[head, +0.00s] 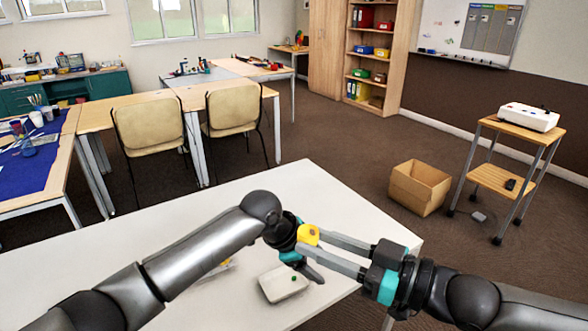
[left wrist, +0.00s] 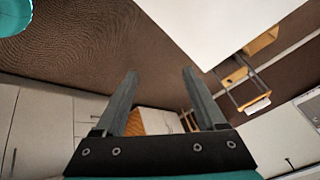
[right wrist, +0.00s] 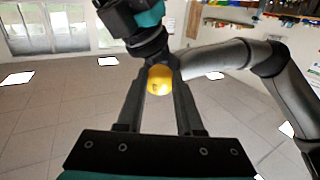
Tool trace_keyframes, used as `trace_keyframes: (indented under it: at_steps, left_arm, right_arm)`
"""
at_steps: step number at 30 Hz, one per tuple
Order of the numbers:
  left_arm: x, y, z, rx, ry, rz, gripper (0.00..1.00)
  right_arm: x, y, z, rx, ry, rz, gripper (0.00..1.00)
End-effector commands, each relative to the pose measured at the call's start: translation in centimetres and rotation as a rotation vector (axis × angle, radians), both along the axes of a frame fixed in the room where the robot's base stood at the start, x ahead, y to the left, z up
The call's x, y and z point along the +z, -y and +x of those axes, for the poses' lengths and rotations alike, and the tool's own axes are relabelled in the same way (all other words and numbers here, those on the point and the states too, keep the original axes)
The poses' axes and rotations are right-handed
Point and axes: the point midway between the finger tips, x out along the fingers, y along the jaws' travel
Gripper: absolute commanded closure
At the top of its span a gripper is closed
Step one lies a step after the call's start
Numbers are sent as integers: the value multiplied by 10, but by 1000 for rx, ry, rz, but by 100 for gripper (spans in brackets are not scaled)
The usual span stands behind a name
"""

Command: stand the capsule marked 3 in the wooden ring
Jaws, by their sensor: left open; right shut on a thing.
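A yellow capsule (head: 308,234) is between the fingertips of my right gripper (head: 306,239), held above the white table (head: 130,255). In the right wrist view the capsule (right wrist: 160,80) shows as a rounded yellow end with a small faint mark I cannot read. My left gripper (head: 318,277) is just below and beside it, pointing down to the right. In the left wrist view its fingers (left wrist: 160,72) are apart with nothing between them. I cannot make out the wooden ring. A small yellowish thing (head: 226,264) is partly hidden behind my left arm.
A cardboard box (head: 420,187) and a wooden trolley (head: 512,130) stand on the floor beyond. The table's far left part is clear.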

Motion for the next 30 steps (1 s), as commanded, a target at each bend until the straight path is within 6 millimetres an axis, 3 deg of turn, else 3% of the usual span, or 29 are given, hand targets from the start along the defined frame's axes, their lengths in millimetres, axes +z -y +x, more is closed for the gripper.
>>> trace_keyframes:
  at_steps: [1,3,8,15,21,30]
  left_arm:
    - [25,2,5,-88,57,28,27]
    - [55,5,5,-222,125,73,27]
    - [118,6,-1,-527,277,191,27]
    - [200,5,-38,-989,452,369,27]
    - [251,-9,-78,-1377,554,547,27]
    - [289,-33,-120,-1777,592,735,27]
  right_arm:
    - [0,0,0,0,0,0,96]
    - [0,0,0,0,0,0,96]
    - [0,0,0,0,0,0,96]
    - [0,0,0,0,0,0,96]
    - [0,0,0,0,0,0,96]
    - [0,0,0,0,0,0,96]
